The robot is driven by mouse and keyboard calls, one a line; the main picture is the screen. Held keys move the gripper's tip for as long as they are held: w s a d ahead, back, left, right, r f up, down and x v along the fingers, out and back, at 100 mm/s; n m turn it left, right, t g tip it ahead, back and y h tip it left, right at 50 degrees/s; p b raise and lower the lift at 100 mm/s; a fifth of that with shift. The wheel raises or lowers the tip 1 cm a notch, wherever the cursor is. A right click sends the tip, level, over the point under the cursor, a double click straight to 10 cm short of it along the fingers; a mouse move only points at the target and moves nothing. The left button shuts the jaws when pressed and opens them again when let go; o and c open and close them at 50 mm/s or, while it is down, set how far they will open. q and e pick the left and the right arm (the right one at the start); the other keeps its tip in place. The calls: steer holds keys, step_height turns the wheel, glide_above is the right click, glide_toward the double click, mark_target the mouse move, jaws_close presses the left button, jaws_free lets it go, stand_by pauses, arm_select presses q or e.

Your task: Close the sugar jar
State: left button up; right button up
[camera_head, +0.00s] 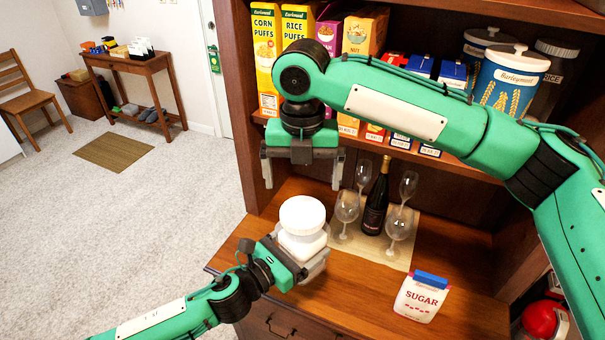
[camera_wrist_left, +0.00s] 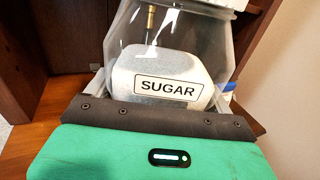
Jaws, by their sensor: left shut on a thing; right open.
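The sugar jar (camera_head: 301,243) stands near the front left of the hutch counter, with a round white lid (camera_head: 302,214) on top. I cannot tell whether the lid is fully tightened. My left gripper (camera_head: 306,265) is shut around the jar body. In the left wrist view the clear jar (camera_wrist_left: 225,50) holds white sugar behind a SUGAR label (camera_wrist_left: 168,88). The lid's edge (camera_wrist_left: 205,3) shows at the top. My right gripper (camera_head: 303,172) is open and empty, pointing down above the lid and apart from it.
A wine bottle (camera_head: 375,205) and several glasses (camera_head: 398,228) stand on a mat behind and right of the jar. A sugar bag (camera_head: 420,300) with a blue clip stands at the counter's right. Cereal boxes (camera_head: 266,50) and canisters (camera_head: 508,80) fill the shelf above.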

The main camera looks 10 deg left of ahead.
mark_target(303, 211)
steer(key=shift+f, duration=4)
